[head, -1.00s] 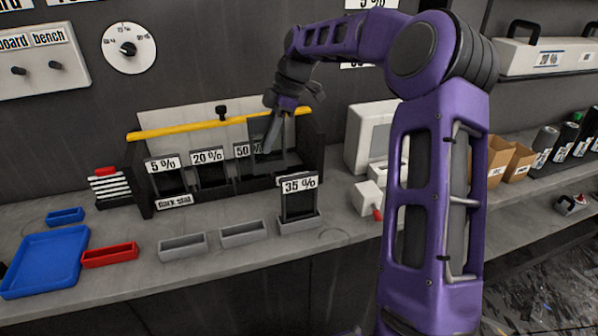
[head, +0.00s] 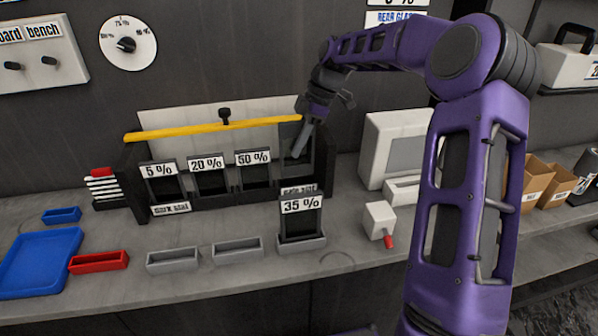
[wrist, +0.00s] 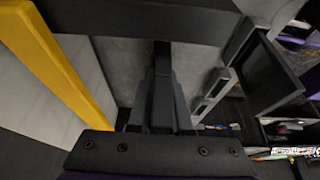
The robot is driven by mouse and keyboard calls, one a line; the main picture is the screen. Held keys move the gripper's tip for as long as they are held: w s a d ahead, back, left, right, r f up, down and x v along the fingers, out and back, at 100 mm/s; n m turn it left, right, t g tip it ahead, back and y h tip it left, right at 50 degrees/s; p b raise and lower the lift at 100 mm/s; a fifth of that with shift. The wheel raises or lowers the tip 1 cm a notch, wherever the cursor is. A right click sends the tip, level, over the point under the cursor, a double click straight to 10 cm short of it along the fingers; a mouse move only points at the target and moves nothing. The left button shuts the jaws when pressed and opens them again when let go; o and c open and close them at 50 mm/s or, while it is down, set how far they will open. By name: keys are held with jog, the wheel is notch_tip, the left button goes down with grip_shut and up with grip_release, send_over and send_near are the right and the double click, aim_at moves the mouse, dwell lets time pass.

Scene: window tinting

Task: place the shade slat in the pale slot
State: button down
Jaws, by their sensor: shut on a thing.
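My gripper (head: 300,148) is shut on a dark, smoky shade slat (head: 289,135) at the right end of the black rack (head: 136,190). The slat is upright, to the right of the 50 % slat (head: 254,173); whether its lower edge is seated I cannot tell. A "dark seat" label (head: 171,208) is at the rack's left front. Another seat label (head: 299,189) at the right is mostly hidden behind the 35 % slat (head: 301,218). In the wrist view, my fingers (wrist: 160,95) point down by the dark rack bar; the slat is hard to make out.
The 5 % (head: 162,184) and 20 % (head: 209,178) slats stand in the rack. A yellow bar (head: 190,132) spans its top. The 35 % slat stands in a grey holder (head: 301,243); two empty grey trays (head: 238,249) sit left of it. A white block (head: 380,219) is at right.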

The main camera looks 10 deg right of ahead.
aim_at(293, 175)
jog(key=shift+f, duration=3)
jog(key=shift+f+b, duration=0.15)
jog(key=shift+b, duration=0.15)
jog(key=c, duration=0.8)
grip_release()
jog(key=shift+c, duration=0.2)
jog(key=p+v, duration=0.1)
jog(key=v, duration=1.1)
